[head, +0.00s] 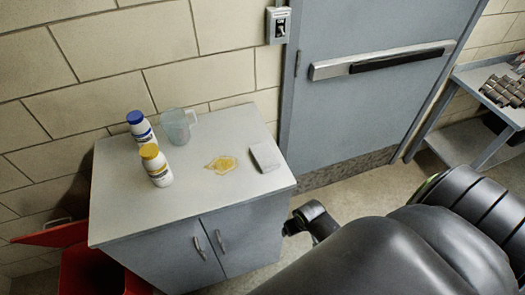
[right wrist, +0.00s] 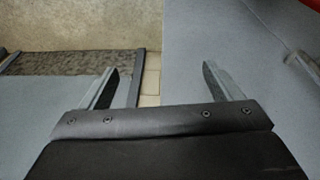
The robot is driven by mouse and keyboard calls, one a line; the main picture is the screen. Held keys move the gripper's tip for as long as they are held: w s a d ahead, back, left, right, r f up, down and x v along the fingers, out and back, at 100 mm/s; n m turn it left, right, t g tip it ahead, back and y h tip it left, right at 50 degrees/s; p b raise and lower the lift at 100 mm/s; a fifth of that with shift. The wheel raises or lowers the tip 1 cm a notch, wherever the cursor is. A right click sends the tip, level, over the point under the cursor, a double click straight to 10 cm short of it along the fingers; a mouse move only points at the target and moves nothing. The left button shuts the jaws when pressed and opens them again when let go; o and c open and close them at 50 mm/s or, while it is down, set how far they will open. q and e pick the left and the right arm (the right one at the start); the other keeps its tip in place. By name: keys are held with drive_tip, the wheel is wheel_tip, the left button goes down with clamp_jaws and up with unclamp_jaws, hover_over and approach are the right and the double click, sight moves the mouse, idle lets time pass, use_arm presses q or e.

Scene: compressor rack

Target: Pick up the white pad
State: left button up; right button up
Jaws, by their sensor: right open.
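The white pad (head: 266,157) lies flat on the grey cabinet top (head: 200,200), near its right edge. It is right of a yellow spill (head: 222,165) and apart from it. My right gripper (right wrist: 158,72) is open and empty in the right wrist view, its two fingers spread. The pad does not show in that view. In the head view my right arm comes in from the lower right, and its fingers cannot be made out there. My left gripper is not in view.
A blue-capped bottle (head: 140,128), a yellow-capped bottle (head: 155,165) and a clear jug (head: 177,126) stand on the cabinet's left half. A red bin (head: 85,270) is at its left. A grey door (head: 365,110) is behind right. The cabinet's front top is clear.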

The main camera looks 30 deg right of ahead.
drive_tip(key=w+a+r+t+p, duration=0.1)
drive_tip(key=w+a+r+p, duration=0.15)
drive_tip(key=r, duration=1.25)
drive_tip(key=w+a+r+p, duration=0.1)
drive_tip(key=w+r+p, duration=0.15)
drive_tip(key=r, duration=1.15)
drive_tip(key=w+d+r+b, duration=0.1)
drive_tip(key=w+r+b, duration=0.1)
drive_tip(key=w+r, duration=0.6)
drive_tip(key=b, duration=1.2)
hover_over(265, 155)
drive_tip(key=s, duration=0.2)
drive_tip(key=f, duration=1.2)
drive_tip(key=shift+s+a, duration=0.2)
drive_tip(key=shift+a, duration=0.2)
drive_tip(key=shift+w+f+b, duration=0.15)
drive_tip(key=shift+b, duration=0.15)
drive_tip(key=shift+f, duration=0.1)
drive_tip(key=f+b, duration=0.1)
drive_tip(key=w+f+b, duration=0.1)
drive_tip(key=b, duration=0.1)
drive_tip(key=f+b, duration=0.1)
drive_tip(key=shift+w+d+f+y, duration=0.1)
drive_tip(key=shift+w+d+y, duration=0.05)
drive_tip(key=shift+d+y, duration=0.15)
drive_tip(key=shift+w+f+b, duration=0.25)
drive_tip(key=shift+f+b, duration=0.15)
drive_tip(key=shift+f, duration=0.3)
drive_tip(key=c, duration=1.1)
